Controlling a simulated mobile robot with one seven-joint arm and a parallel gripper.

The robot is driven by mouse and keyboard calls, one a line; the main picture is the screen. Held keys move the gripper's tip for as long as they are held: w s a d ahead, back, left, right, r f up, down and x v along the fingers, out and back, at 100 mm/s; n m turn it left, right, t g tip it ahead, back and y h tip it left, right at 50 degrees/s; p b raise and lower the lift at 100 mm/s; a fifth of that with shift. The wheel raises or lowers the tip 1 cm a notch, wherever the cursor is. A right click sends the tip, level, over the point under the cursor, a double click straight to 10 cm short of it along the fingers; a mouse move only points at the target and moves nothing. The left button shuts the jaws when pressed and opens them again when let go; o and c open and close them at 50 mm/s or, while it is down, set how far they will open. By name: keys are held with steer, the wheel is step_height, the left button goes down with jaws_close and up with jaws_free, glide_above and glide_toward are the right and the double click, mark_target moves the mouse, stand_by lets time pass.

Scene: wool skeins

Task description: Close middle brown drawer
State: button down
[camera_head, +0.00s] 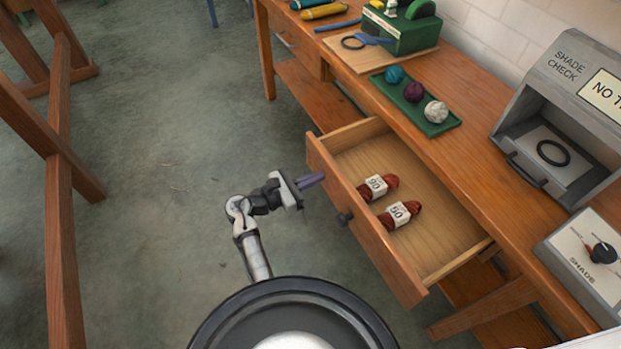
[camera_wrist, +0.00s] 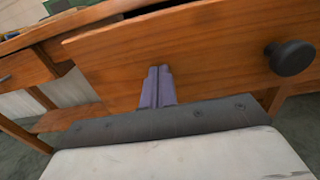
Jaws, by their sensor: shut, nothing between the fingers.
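The brown wooden drawer (camera_head: 365,219) is pulled out from the workbench in the head view. Two red skeins, one labelled 90 (camera_head: 377,187) and one labelled 50 (camera_head: 400,214), lie inside it. Its front carries a dark round knob (camera_head: 345,218), which also shows at the right of the wrist view (camera_wrist: 290,58). My gripper (camera_head: 318,177) is shut and empty, its purple fingers pointing at the drawer front, to the far side of the knob. In the wrist view the closed fingers (camera_wrist: 158,72) overlap the drawer front (camera_wrist: 190,50); I cannot tell whether they touch it.
The workbench (camera_head: 470,105) holds a green tray (camera_head: 440,127) with yarn balls, a green device (camera_head: 405,32), a grey shade check box (camera_head: 535,170) and a dial box (camera_head: 600,255). A wooden frame (camera_head: 62,180) stands at left. The floor (camera_head: 160,170) between is clear.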

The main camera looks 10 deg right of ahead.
glide_toward(381, 159)
steer(key=w+d+r, duration=0.1)
steer(key=d, duration=0.2)
steer(key=w+d+r, duration=0.1)
steer(key=d+r, duration=0.1)
steer(key=d, duration=0.1)
steer(key=w+d+r, duration=0.1)
steer(key=d, duration=0.2)
steer(key=shift+w+d+r+p, duration=0.15)
steer(key=shift+w+r+p, duration=0.1)
steer(key=shift+r+p, duration=0.1)
steer(key=shift+w+d+r, duration=0.1)
steer(key=shift+d+r, duration=0.05)
steer(key=shift+r, duration=0.05)
steer(key=shift+d+r, duration=0.1)
steer(key=shift+r, duration=0.05)
